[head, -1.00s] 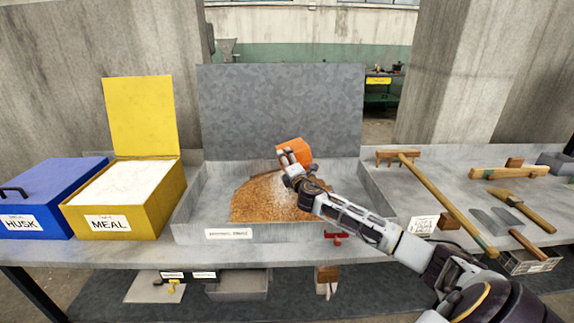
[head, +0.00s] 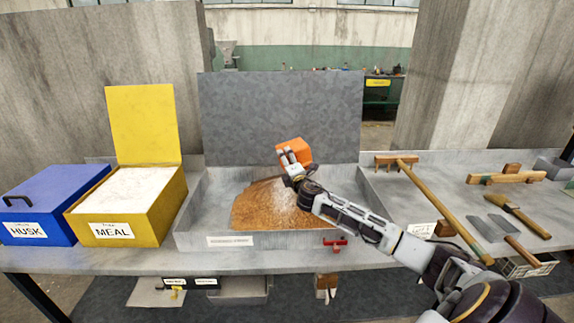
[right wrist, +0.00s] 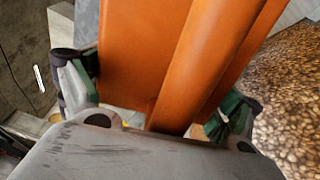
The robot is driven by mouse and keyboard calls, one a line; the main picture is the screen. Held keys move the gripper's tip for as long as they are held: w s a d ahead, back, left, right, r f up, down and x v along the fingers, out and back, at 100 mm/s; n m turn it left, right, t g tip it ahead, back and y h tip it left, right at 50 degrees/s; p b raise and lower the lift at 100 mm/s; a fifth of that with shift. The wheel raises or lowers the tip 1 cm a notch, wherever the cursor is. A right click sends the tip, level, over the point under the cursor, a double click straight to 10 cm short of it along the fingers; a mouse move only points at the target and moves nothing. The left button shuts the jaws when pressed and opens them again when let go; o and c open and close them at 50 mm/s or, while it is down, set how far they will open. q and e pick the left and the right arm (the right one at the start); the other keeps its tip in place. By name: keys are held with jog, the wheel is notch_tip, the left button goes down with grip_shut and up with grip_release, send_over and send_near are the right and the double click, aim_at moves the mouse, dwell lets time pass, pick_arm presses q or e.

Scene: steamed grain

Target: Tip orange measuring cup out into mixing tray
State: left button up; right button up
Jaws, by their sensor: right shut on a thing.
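The orange measuring cup (head: 294,150) is held above the mixing tray in the head view. My right gripper (head: 290,163) is shut on it; in the right wrist view the cup (right wrist: 180,60) fills the space between the fingers (right wrist: 160,100). The cup looks tilted, but its mouth and any contents are hidden. The grey mixing tray (head: 185,225) holds a wide layer of brown grain (head: 265,208), with a paler patch near the gripper. Grain also shows at the right of the right wrist view (right wrist: 295,105). My left gripper is not in view.
A yellow MEAL bin (head: 160,220) with its lid up and white meal inside stands left of the tray, beside a shut blue HUSK bin (head: 50,205). A long-handled wooden rake (head: 440,205) and brushes lie to the right. A grey panel (head: 280,115) rises behind the tray.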

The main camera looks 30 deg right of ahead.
jog(key=shift+r+p, duration=0.4)
jog(key=shift+r, duration=0.3)
jog(key=shift+m+b, duration=0.3)
jog(key=shift+m, duration=0.6)
jog(key=m, duration=0.2)
jog(key=shift+r+m, duration=0.2)
jog(key=shift+m, duration=0.1)
jog(key=shift+r+m, duration=0.25)
jog(key=shift+m, duration=1.05)
